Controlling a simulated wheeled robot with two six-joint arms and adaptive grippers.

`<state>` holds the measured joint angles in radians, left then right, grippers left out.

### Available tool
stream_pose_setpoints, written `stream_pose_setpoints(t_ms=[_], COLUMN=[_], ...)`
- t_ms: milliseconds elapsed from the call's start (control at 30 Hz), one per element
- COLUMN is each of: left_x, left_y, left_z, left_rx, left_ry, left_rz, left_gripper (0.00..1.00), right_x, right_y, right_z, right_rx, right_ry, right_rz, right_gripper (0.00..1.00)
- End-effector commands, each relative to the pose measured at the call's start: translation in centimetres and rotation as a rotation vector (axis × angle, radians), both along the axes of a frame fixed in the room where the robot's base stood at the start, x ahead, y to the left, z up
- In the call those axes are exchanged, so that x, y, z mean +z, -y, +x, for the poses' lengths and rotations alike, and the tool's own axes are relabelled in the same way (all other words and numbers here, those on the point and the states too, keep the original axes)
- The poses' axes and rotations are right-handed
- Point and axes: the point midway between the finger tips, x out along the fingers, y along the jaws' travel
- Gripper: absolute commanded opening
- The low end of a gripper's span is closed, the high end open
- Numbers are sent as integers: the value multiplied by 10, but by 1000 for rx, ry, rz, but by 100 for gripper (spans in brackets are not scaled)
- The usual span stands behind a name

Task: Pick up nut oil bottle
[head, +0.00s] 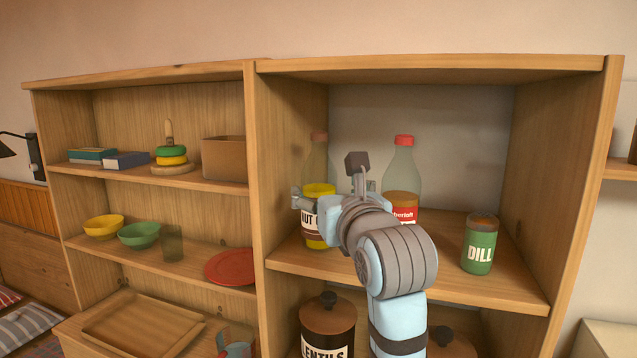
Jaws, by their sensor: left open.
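The nut oil bottle (318,160) stands upright on the middle shelf of the right-hand unit, near its left wall. It is clear glass with a brown cap, yellow oil and a label reading "NUT"; the rest of the label is hidden by my gripper. My left gripper (333,193) is open in front of the bottle. One grey finger shows at the bottle's left side and the other parts lie to its right. I cannot tell whether it touches the bottle. My right gripper is not in view.
A red-capped bottle (402,175) stands just right of my gripper, partly hidden by it. A green dill jar (480,245) stands farther right on the shelf (450,262). A lentils jar (328,325) is below. The unit's divider (256,190) is close on the left.

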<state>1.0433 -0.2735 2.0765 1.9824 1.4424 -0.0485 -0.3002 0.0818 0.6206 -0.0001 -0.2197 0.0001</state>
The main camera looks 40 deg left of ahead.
Motion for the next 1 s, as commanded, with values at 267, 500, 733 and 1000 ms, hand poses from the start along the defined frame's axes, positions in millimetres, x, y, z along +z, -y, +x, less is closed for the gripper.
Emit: stream_pose_setpoints(t_ms=[267,500,733,1000], left_x=[-1,-4,-4,-3], left_y=[-41,-42,-42,-42], left_z=[24,26,26,26], left_rx=[2,0,0,0], left_ry=[-3,-1,-1,1], left_rz=[2,0,0,1], left_gripper=[76,71,34,2], right_x=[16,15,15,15], right_y=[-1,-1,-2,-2], right_z=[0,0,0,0], right_rx=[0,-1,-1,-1], right_ry=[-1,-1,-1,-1], right_rz=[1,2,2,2], right_gripper=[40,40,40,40])
